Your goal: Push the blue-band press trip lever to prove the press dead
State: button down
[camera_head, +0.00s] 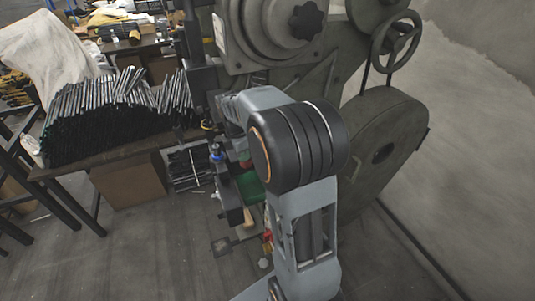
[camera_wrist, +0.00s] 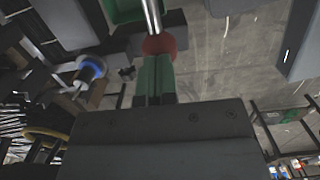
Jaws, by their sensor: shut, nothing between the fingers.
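A trip lever shows in the wrist view as a bright metal rod with a red ball knob (camera_wrist: 159,44). A red part (camera_head: 246,163) shows beside my arm in the head view. My gripper (camera_wrist: 156,58) has green fingers, shut and empty, with their tips right at the knob; I cannot tell whether they touch it. In the head view my arm hides most of my gripper. A blue-banded fitting (camera_wrist: 90,69) lies left of the fingers, and it also shows in the head view (camera_head: 217,155). The large grey-green press (camera_head: 300,70) stands behind my arm.
A table (camera_head: 115,155) on the left carries a pile of dark rods (camera_head: 110,115). The press's big wheel (camera_head: 385,148) stands right of my arm. A green part (camera_wrist: 124,10) shows above the fingers in the wrist view. Floor (camera_head: 150,250) at lower left is clear.

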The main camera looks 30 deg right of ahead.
aim_at(244, 166)
jog(key=shift+a+f, duration=0.1)
jog(key=shift+f, duration=0.6)
jog(key=shift+f+b, duration=0.75)
jog(key=shift+f, duration=0.2)
jog(key=shift+f+b, duration=0.5)
jog(key=shift+f, duration=0.4)
